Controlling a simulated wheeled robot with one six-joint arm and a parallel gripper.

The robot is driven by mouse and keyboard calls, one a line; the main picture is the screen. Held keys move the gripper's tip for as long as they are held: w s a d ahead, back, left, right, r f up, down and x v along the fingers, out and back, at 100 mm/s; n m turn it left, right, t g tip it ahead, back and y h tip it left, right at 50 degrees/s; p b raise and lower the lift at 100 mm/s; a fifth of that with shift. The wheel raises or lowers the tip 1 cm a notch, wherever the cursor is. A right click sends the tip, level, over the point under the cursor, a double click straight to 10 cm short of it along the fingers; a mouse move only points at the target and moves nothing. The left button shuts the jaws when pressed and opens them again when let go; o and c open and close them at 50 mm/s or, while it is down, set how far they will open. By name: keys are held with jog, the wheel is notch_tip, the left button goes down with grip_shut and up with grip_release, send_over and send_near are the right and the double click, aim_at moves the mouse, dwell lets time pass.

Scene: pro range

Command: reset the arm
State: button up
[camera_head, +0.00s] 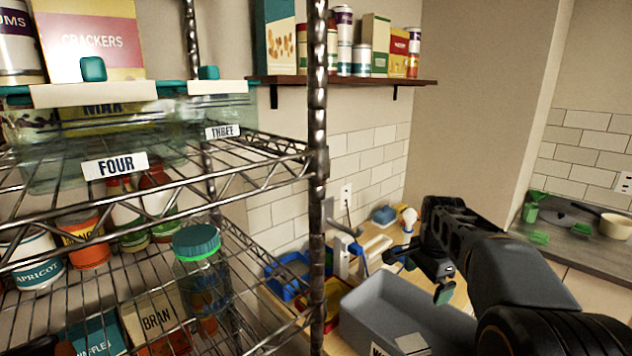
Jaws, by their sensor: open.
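My gripper (424,272) is at the end of my black arm, which reaches in from the lower right. It hangs over the wooden counter, above and beside the far end of a grey bin (378,307). Its jaws are open and I see nothing held between them. The fingers are small and dark in this view, with a green tip on the nearer side.
A wire rack (317,200) with labelled containers, cans and boxes fills the left. A wall shelf (345,80) holds packages. Blue and red bins (288,281) and small items sit behind the grey bin. A grey counter (580,245) with a pan stands at right.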

jog(key=s+a+f+n+t, duration=0.1)
jog(key=s+a+n, duration=0.3)
jog(key=s+n, duration=0.3)
jog(key=s+a+f+n+t, duration=0.2)
jog(key=s+a+n, duration=0.2)
jog(key=s+n, duration=0.3)
jog(key=shift+s+a+f, duration=0.25)
jog(key=shift+s+f, duration=0.05)
jog(key=shift+s, duration=2.3)
